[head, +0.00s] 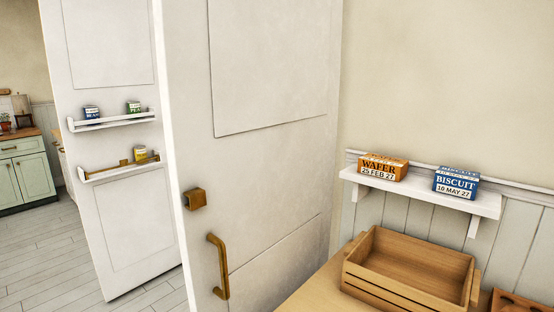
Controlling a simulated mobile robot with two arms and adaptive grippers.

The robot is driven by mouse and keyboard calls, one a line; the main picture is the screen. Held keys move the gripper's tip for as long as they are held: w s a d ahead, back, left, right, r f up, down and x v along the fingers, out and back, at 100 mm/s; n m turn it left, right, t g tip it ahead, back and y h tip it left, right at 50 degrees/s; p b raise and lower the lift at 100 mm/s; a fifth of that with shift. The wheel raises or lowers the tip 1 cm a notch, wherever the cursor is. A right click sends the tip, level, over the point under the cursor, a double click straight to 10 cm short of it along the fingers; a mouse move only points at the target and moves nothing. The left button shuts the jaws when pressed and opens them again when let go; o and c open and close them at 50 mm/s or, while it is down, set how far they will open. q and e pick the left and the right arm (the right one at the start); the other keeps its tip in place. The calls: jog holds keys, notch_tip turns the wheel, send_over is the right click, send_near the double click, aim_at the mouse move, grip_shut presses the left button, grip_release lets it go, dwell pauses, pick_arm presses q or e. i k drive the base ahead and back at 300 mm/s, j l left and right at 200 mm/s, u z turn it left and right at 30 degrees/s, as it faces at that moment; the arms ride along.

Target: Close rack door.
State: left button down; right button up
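A white panelled door with two small racks on its face, which looks like the rack door (110,60), stands upright at the left. Its lower right part is hidden behind a nearer white door (265,180). The upper rack (112,122) holds a blue can (91,112) and a green can (134,107). The lower rack (100,174) holds a yellow can (140,154) behind a brass-coloured piece. The nearer door has a brass knob (195,199) and a brass pull handle (219,265). Neither of my grippers is in view.
A wooden crate (358,278) sits on a wooden counter (310,290) at the lower right. Above it, a white wall shelf (425,191) holds an orange wafer box (383,167) and a blue biscuit box (456,183). Clear floor (45,250) and a green cabinet (28,178) lie left.

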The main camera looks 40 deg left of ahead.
aim_at(102, 54)
jog(key=k+j, duration=0.1)
jog(key=j, duration=0.95)
jog(key=k+j, duration=0.15)
jog(key=j, duration=0.4)
jog(key=k+j+z, duration=0.1)
jog(key=j, duration=1.15)
jog(key=j+z, duration=0.1)
jog(key=j, duration=0.6)
jog(key=k+j, duration=0.1)
jog(key=j, duration=0.65)
jog(key=j+z, duration=0.1)
jog(key=j, duration=0.65)
jog(key=k+j, duration=0.1)
jog(key=j, duration=0.6)
jog(key=k+j, duration=0.1)
jog(key=j, duration=0.65)
jog(key=j+z, duration=0.1)
jog(key=j, duration=0.65)
jog(key=k+j, duration=0.15)
jog(key=j, duration=0.55)
jog(key=i+j, duration=0.1)
jog(key=j, duration=0.45)
jog(key=i+j+z, duration=0.1)
jog(key=j, duration=0.4)
jog(key=i+j, duration=0.1)
jog(key=j, duration=0.45)
jog(key=i+j, duration=0.1)
jog(key=j, duration=0.45)
jog(key=z, duration=0.05)
